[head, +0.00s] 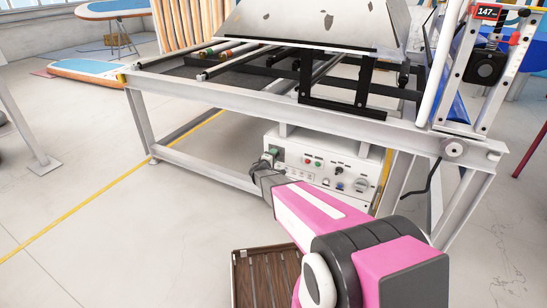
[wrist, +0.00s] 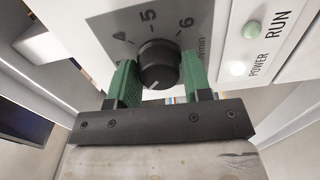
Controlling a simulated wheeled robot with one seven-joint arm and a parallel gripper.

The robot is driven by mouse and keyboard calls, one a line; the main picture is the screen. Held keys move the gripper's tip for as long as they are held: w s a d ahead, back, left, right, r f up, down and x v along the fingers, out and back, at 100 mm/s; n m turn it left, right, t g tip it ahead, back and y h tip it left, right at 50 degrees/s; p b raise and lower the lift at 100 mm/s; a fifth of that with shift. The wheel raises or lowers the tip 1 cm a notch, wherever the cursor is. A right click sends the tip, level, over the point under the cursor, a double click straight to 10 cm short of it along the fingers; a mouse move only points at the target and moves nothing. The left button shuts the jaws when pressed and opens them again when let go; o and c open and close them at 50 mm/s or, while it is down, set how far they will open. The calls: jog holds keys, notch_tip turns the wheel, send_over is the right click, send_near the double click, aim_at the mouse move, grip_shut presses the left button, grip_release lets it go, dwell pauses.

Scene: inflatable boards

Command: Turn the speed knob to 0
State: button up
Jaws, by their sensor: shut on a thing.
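The speed knob (wrist: 158,60) is a round black dial on a grey scale plate (wrist: 120,22); the marks 5 and 6 and part of "m/min" show above and beside it. A pale pointer line seems to show low on the knob, but I cannot read its setting surely. My gripper (wrist: 157,76) has its green fingers on either side of the knob, shut on it. In the head view my gripper (head: 266,160) is at the left end of the white control box (head: 318,157) and hides the knob.
The box sits under a grey steel frame (head: 290,110), whose beam runs above my gripper. A brown slatted crate (head: 262,280) is on the floor beside my arm.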

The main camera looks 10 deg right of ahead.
jog(key=n, duration=0.4)
jog(key=shift+f+n, duration=0.1)
jog(key=shift+n, duration=0.3)
jog(key=n, duration=0.4)
jog(key=shift+f+n, duration=0.1)
jog(key=shift+n, duration=0.2)
jog(key=n, duration=0.4)
jog(key=shift+s+d, duration=0.1)
jog(key=shift+f+n, duration=0.1)
jog(key=shift+n, duration=2.4)
jog(key=o, duration=0.9)
jog(key=v, duration=1)
jog(key=shift+s, duration=0.4)
